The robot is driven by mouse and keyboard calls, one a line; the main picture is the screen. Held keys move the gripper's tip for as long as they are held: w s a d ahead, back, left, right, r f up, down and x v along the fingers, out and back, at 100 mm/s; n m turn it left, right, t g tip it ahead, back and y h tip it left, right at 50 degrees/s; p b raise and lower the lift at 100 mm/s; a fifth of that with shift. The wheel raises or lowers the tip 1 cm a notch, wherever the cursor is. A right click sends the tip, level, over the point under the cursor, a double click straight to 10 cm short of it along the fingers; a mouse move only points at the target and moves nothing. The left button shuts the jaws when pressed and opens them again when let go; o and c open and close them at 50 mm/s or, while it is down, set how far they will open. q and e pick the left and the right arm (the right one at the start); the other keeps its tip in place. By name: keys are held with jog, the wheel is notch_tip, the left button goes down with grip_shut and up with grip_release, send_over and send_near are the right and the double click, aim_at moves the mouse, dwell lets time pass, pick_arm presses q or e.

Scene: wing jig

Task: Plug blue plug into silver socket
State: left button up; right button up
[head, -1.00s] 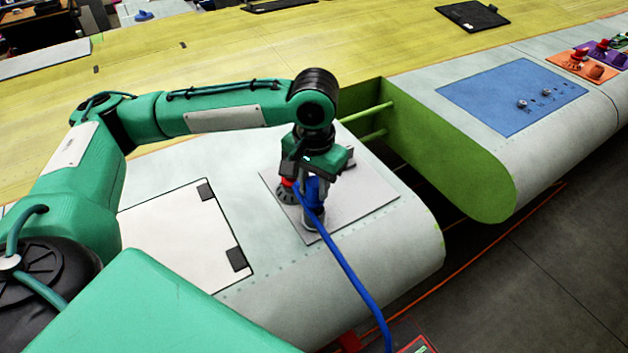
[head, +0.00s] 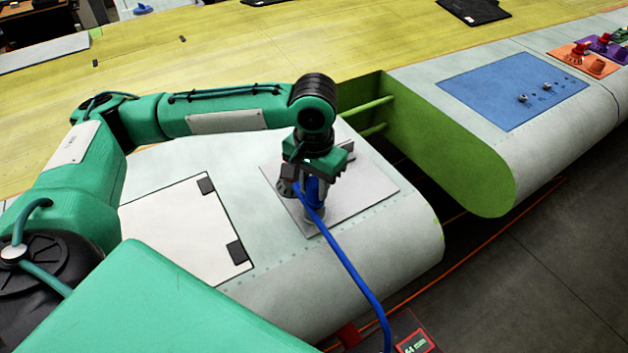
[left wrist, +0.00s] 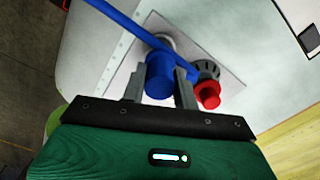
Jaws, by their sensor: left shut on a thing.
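My left gripper (head: 311,180) is shut on the blue plug (head: 314,190), which stands roughly upright over the grey plate on the wing. The plug also shows between the two fingers in the left wrist view (left wrist: 159,76). The silver socket (head: 315,215) is directly below the plug and shows partly behind it in the left wrist view (left wrist: 163,41). The plug's lower end meets or nearly meets the socket; I cannot tell how deep it sits. A blue cable (head: 347,267) runs from the plug toward the front edge. My right gripper is not in view.
A dark ribbed socket (left wrist: 208,70) with a red plug (left wrist: 208,94) stands close beside my finger. The grey plate (head: 368,190) is clear to the right. A blue panel (head: 500,88) with small fittings lies on the far wing section, across a gap.

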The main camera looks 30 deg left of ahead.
pick_arm(q)
jog(key=o, duration=1)
notch_tip(320, 180, up, 14)
jog(key=shift+f+b, duration=0.1)
jog(key=shift+b, duration=1)
